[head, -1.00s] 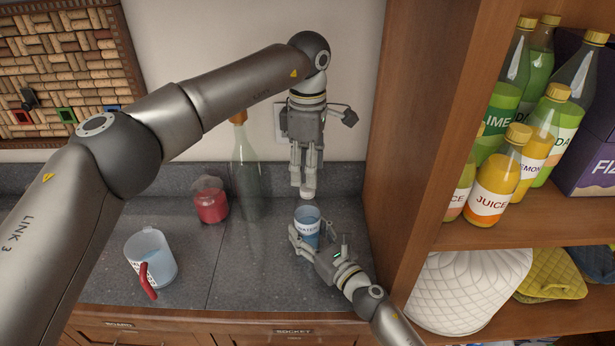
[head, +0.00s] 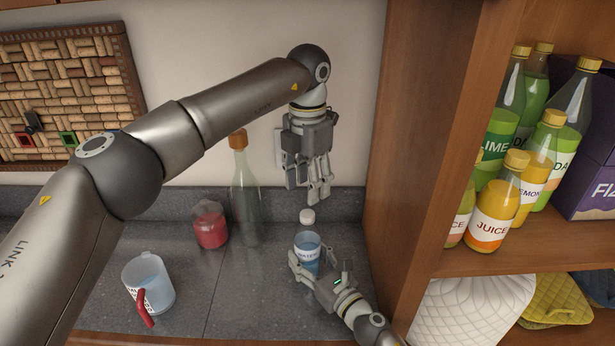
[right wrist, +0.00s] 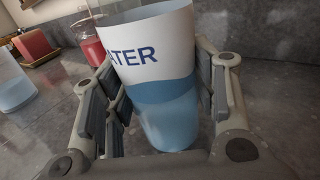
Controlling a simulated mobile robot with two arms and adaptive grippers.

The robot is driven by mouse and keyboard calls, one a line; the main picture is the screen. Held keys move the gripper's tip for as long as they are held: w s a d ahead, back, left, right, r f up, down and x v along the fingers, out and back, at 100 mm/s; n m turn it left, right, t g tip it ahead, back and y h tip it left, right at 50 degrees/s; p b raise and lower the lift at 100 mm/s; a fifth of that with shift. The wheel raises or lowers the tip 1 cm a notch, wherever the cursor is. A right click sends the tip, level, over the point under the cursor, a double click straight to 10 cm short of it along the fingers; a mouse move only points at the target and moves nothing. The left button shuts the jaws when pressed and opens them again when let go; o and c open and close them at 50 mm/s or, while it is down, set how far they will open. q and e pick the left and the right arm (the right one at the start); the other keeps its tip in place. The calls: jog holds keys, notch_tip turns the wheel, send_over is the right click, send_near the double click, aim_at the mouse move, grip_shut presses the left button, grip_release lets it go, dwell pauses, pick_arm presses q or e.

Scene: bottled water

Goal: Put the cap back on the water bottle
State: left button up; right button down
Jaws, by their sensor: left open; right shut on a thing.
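The water bottle (head: 307,262), clear with a white label and blue water, stands upright on the counter. In the head view the white cap (head: 307,215) sits at the top of the bottle, apparently on its neck; how tightly it sits cannot be told. My left gripper (head: 319,196) is open and empty, just above the cap and clear of it. My right gripper (head: 312,278) is shut around the bottle's lower body. The right wrist view shows the bottle (right wrist: 165,105) between the fingers, with its top cut off.
A measuring jug (head: 150,280) with a red handle stands at the left. A red jar (head: 210,228) and a tall corked bottle (head: 245,200) stand behind. A wooden shelf panel (head: 420,140) closes in the right side.

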aim_at(307, 213)
pick_arm(q)
jog(key=n, duration=0.2)
jog(key=r+n, duration=0.1)
jog(key=n, duration=0.2)
dwell(0.3)
jog(key=shift+f, duration=4)
grip_shut()
jog(key=shift+o, duration=0.2)
grip_release()
